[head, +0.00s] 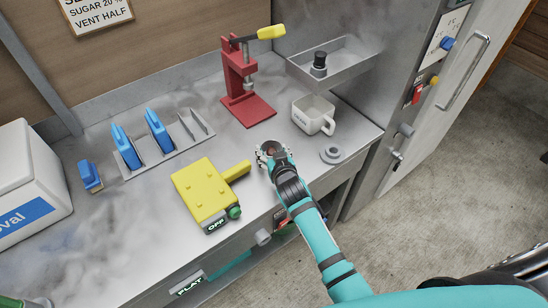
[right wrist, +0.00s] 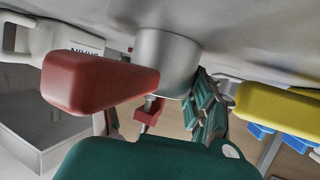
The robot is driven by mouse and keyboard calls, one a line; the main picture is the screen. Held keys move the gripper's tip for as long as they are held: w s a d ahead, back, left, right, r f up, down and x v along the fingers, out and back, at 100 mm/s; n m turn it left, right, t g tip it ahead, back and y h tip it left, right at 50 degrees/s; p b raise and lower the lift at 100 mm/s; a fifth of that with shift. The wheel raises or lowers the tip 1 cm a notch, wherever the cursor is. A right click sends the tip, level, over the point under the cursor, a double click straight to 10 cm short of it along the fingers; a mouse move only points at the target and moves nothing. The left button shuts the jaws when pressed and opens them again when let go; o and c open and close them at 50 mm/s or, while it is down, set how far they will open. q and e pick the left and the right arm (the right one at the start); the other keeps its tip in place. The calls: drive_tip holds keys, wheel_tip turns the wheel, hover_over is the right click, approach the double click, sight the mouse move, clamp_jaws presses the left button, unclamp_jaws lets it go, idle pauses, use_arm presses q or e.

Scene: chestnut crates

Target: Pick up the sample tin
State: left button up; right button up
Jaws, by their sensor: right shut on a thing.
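A small round metal tin (right wrist: 170,52), which I take for the sample tin, stands at the counter surface in the right wrist view. In the head view its round brownish top (head: 271,148) shows between the fingers of my right gripper (head: 272,153). That gripper is shut on the tin, near the front edge of the counter. In the wrist view one teal ribbed finger (right wrist: 207,105) lies against the tin's side. A rounded red bar (right wrist: 98,82) covers part of the tin; I cannot tell whether it is joined to it. My left gripper is not in view.
A yellow box (head: 203,190) with a yellow handle stands just left of the gripper. A white mug (head: 313,115) and a grey ring (head: 331,153) are to the right. A red press (head: 240,85) stands behind. Blue-handled tools (head: 126,148) are in a rack at left.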

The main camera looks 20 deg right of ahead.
drive_tip(key=shift+c, duration=1)
drive_tip(key=shift+r, duration=0.15)
